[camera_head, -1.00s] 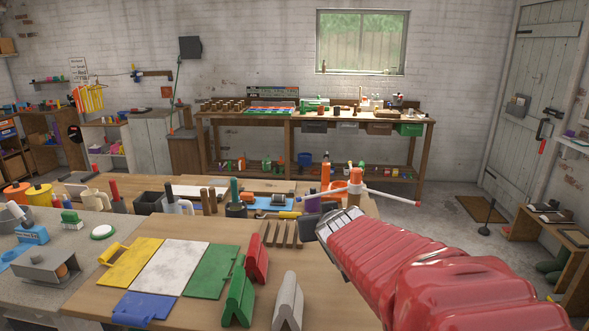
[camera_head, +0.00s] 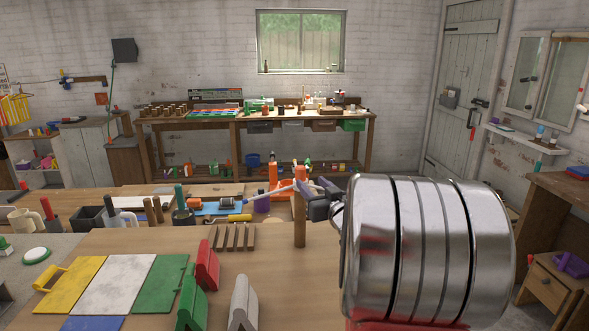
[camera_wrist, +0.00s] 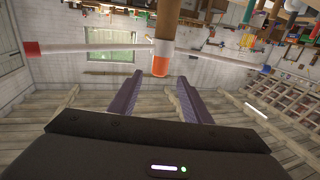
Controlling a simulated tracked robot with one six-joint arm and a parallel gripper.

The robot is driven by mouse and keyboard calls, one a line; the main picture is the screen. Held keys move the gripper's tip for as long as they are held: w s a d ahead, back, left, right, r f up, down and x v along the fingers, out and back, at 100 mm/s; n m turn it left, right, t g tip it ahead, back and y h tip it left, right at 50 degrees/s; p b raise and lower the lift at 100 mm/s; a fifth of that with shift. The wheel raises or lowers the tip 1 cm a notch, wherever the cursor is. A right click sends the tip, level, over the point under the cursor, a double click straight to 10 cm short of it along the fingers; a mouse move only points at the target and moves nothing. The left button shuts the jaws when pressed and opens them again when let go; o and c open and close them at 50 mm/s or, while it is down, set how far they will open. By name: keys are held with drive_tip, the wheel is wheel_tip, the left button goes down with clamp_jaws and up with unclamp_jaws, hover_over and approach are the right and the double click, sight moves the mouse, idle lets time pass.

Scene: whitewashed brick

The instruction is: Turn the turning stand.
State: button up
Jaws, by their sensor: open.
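The turning stand (camera_head: 299,222) is an upright wooden post with an orange cap and thin white arms. One white arm (camera_head: 268,187) reaches left of the cap; the right side is hidden behind my gripper. In the wrist view the post shows its orange end (camera_wrist: 160,64), and a white arm (camera_wrist: 85,47) ends in a red tip. My gripper (camera_head: 322,192) is open, close to the right of the post top. In the wrist view its fingers (camera_wrist: 158,82) point toward the orange end, with nothing seen between them.
The table holds yellow, white (camera_head: 115,283) and green panels, red, green and grey wedge blocks, and dark slats (camera_head: 232,237). An orange tool (camera_head: 272,178) stands behind the post. A workbench (camera_head: 255,118) lines the far wall. Floor shows beyond the table.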

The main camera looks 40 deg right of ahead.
drive_tip(key=shift+w, duration=0.15)
drive_tip(key=x, duration=1.3)
drive_tip(key=shift+w+d, duration=0.2)
clamp_jaws()
idle(0.4)
